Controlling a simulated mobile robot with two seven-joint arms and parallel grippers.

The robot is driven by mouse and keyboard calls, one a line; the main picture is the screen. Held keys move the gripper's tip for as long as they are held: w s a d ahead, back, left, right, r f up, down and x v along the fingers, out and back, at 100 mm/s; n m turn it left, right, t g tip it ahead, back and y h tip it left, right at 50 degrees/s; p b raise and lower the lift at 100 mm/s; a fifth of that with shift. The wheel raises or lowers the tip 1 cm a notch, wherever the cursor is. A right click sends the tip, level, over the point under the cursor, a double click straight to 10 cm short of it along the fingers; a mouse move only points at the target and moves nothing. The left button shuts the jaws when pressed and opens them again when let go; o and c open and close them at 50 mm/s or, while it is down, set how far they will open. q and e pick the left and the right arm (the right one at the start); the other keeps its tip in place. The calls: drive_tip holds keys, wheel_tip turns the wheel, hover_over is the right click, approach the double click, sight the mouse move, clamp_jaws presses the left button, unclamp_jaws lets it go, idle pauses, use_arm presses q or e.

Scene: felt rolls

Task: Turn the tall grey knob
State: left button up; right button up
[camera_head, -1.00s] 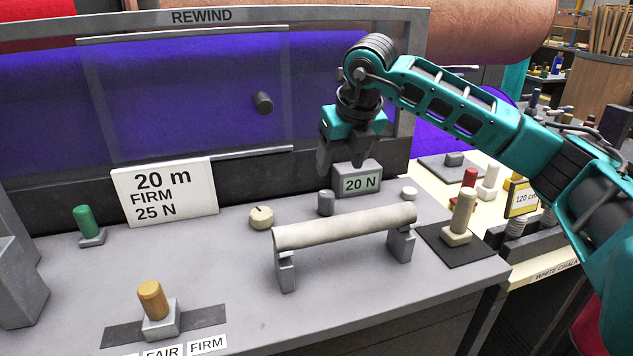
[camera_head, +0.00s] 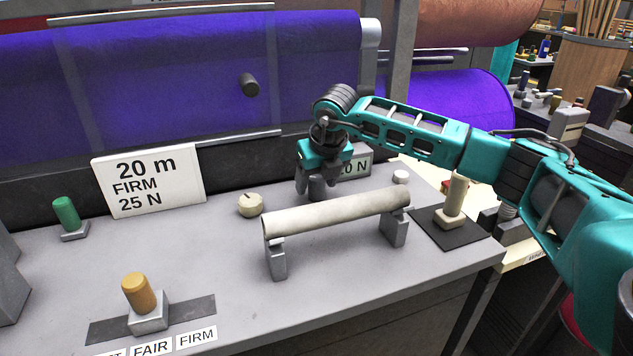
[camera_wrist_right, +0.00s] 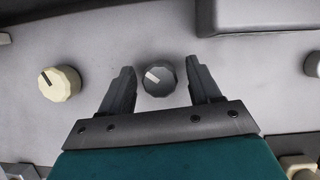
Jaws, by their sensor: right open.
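The tall grey knob (camera_head: 317,186) stands on the grey bench top behind the pale roller, in front of the display box. In the right wrist view the knob (camera_wrist_right: 159,79) shows from above, dark and round, with a white pointer mark toward its left. My right gripper (camera_head: 316,187) is open, its two fingers pointing down on either side of the knob. In the wrist view a gap shows between the knob and each finger, so the fingers look apart from it. My left gripper is not in view.
A cream knob (camera_head: 250,205) stands just left of the grey one. The pale roller (camera_head: 338,213) on two grey brackets lies in front. The display box (camera_head: 355,163) is close behind. A small white button (camera_head: 400,177) is to the right.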

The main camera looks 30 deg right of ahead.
drive_tip(key=shift+w+f, duration=0.1)
drive_tip(key=shift+f, duration=0.1)
drive_tip(key=c, duration=1)
drive_tip(key=shift+c, duration=0.2)
